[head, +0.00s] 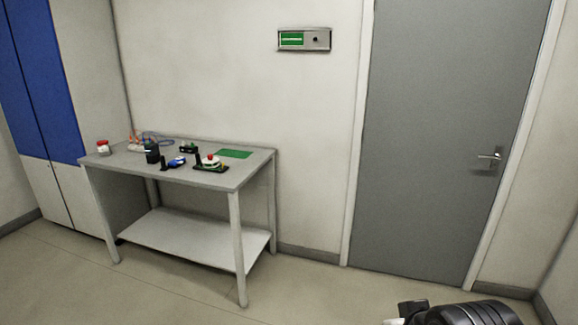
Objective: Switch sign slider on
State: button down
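The sign (304,39) is a grey metal box high on the wall, left of the door. It has a green panel with a pale marking on its left half. A small dark knob (316,40) is on its right half; I cannot tell which position the slider is in. A black part of my arm shows at the bottom right edge, low and well away from the sign. My gripper's fingers are not visible.
A grey bench (190,179) with a lower shelf (195,236) stands against the wall, left below the sign. It holds several small devices, a red-lidded jar (103,148) and a green mat (234,154). A closed grey door (440,130) is right. The floor before the door is clear.

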aim_at(312, 39)
jog(key=i+l+z, duration=0.2)
jog(key=i+z, duration=0.15)
jog(key=i, duration=0.7)
jog(key=i+z, duration=0.35)
jog(key=i, duration=0.75)
jog(key=i+l+u, duration=0.2)
jog(key=i, duration=0.3)
jog(key=i+u, duration=0.15)
jog(key=i, duration=0.3)
jog(key=i+l+u, duration=0.2)
jog(key=i, duration=0.25)
jog(key=i+l+u, duration=0.2)
jog(key=i+l, duration=0.15)
jog(key=i, duration=0.1)
